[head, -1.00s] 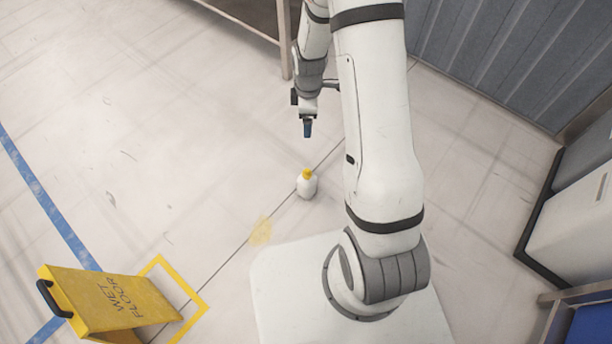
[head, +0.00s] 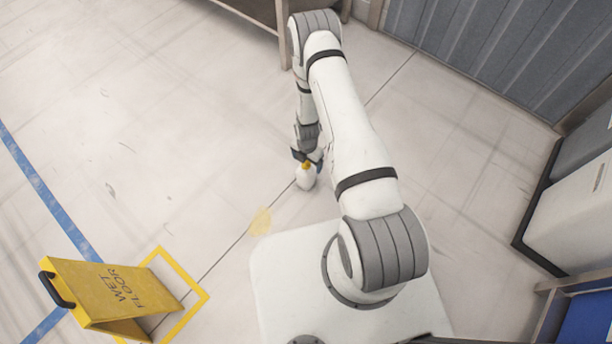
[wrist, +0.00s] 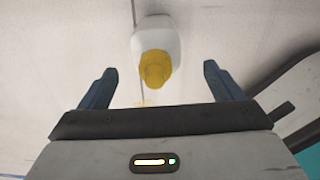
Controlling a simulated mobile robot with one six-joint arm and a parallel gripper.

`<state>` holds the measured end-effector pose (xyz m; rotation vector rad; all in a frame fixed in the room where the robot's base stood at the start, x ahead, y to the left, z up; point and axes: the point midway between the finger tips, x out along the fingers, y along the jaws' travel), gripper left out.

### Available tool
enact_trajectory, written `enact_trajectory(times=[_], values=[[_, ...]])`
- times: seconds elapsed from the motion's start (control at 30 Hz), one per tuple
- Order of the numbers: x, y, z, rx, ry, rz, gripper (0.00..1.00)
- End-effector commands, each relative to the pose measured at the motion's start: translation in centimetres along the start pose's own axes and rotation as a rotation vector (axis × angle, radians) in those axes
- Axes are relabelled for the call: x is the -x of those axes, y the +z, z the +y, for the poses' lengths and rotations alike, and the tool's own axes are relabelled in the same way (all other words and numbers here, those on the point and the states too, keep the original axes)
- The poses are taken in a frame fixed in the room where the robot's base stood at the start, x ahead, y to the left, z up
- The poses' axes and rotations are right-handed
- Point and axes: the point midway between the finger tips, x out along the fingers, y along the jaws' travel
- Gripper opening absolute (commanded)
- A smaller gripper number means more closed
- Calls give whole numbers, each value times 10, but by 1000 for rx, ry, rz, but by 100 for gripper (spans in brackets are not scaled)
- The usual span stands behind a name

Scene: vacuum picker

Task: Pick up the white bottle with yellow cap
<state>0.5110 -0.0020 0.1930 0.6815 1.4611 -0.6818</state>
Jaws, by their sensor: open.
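The white bottle with yellow cap (head: 306,178) stands upright on the floor in the head view, just in front of my base. In the wrist view the bottle (wrist: 156,42) shows at the upper middle, its yellow cap toward my gripper. My gripper (head: 308,160) is low, right at the bottle's top in the head view. In the wrist view my gripper (wrist: 156,82) is open, with one blue finger to each side of the cap and clear gaps between. Nothing is held.
A yellow wet floor sign (head: 110,295) stands at the lower left. A yellow patch (head: 260,222) lies on the floor near the bottle. A table leg (head: 283,35) is at the top, and a white cabinet (head: 575,215) is at the right. The floor left of the bottle is clear.

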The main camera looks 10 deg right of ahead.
Motion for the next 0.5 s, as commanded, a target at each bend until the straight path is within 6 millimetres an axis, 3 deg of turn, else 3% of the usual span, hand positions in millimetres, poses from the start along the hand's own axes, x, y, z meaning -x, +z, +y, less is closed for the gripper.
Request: enact_trajectory(times=[0.3, 0.5], values=[[-44, 0, 4, -2, -1, 1, 86], [-50, 0, 5, -3, 0, 0, 86]])
